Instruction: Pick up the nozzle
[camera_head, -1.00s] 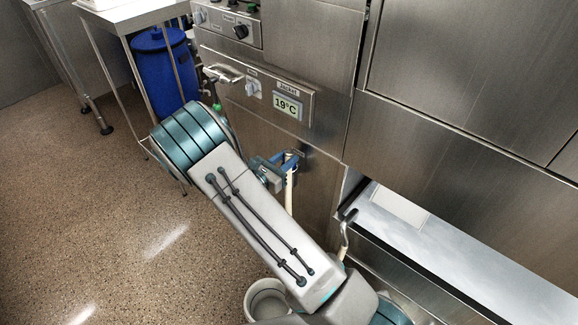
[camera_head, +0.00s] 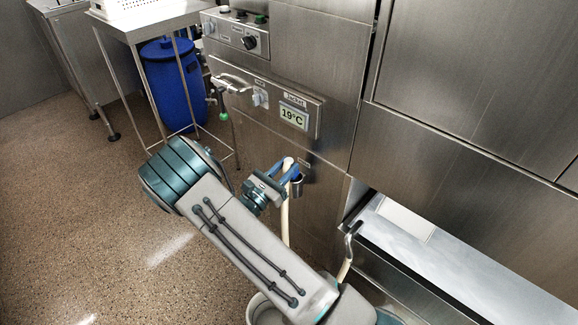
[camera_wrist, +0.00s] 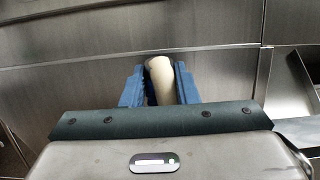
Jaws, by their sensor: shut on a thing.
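The nozzle (camera_head: 288,164) is a pale cream, tube-like piece with a pale hose running down from it in the head view. My gripper (camera_head: 284,172) has blue fingers and is shut on the nozzle in front of the steel cabinet. In the wrist view the nozzle (camera_wrist: 160,76) stands between the two blue fingers of my gripper (camera_wrist: 160,84), with its rounded top showing. A metal holder (camera_head: 297,186) sits on the cabinet wall just right of the nozzle. I cannot tell whether the nozzle touches it.
The steel cabinet (camera_head: 330,60) has a 19°C display (camera_head: 293,117) and a lever handle (camera_head: 232,84). A blue barrel (camera_head: 172,85) stands under a steel table at the left. A white bucket (camera_head: 260,308) is low beside my arm. The floor at left is clear.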

